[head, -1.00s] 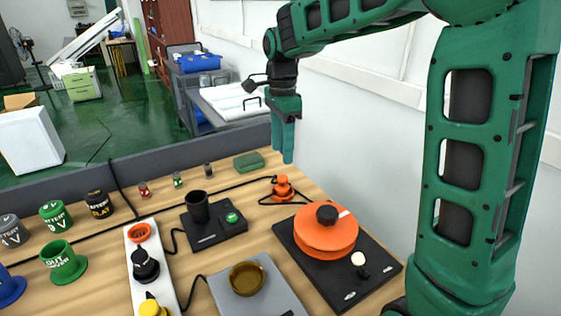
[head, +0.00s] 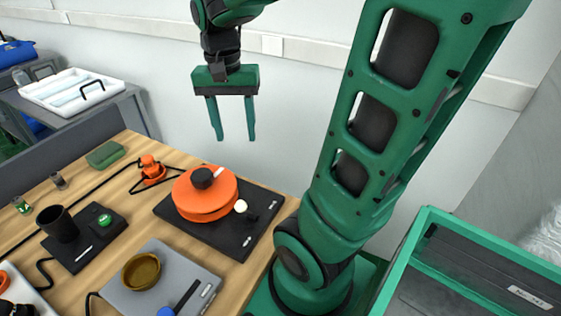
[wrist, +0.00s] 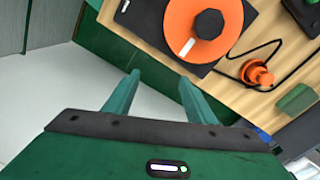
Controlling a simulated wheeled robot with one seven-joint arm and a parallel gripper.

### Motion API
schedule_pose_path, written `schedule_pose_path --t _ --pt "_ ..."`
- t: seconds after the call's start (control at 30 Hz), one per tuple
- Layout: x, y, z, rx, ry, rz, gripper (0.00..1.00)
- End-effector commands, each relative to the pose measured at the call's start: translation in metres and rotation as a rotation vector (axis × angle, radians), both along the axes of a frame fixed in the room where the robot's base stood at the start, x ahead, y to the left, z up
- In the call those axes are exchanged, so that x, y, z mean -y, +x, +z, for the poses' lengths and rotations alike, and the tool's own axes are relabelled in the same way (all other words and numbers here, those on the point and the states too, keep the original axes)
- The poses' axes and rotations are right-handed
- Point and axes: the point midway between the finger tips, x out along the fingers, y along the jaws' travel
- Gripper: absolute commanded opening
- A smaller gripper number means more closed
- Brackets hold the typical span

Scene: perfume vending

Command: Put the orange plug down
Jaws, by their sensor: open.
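The orange plug (head: 151,168) stands on the wooden table near its back edge, with a black cord looped around it. It also shows in the wrist view (wrist: 257,73) at the right, apart from my fingers. My gripper (head: 233,138) is open and empty, raised in front of the white wall, above and to the right of the plug in the head view. In the wrist view my gripper (wrist: 158,82) has its two green fingers spread with nothing between them.
A black unit with an orange disc (head: 206,193) stands right of the plug. A green block (head: 104,154) lies left of it. A black cup (head: 56,224) and a brown bowl (head: 141,271) are nearer. A green bin (head: 470,260) is at the lower right.

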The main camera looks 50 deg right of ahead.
Motion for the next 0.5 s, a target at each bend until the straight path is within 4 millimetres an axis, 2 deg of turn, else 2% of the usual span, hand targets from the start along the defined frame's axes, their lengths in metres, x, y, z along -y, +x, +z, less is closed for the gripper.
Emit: schedule_pose_path --t 0.03,0.1,0.23,0.33,0.5 --pt "0.008 -0.023 -0.006 0.000 0.005 0.045 0.51" --pt "0.015 -0.052 -0.015 0.000 0.014 0.126 0.51" --pt "0.022 -0.095 -0.032 0.001 0.033 0.256 0.51" --pt "0.023 -0.116 -0.042 0.004 0.043 0.329 0.51" --pt "0.023 -0.131 -0.049 0.007 0.051 0.385 0.51"
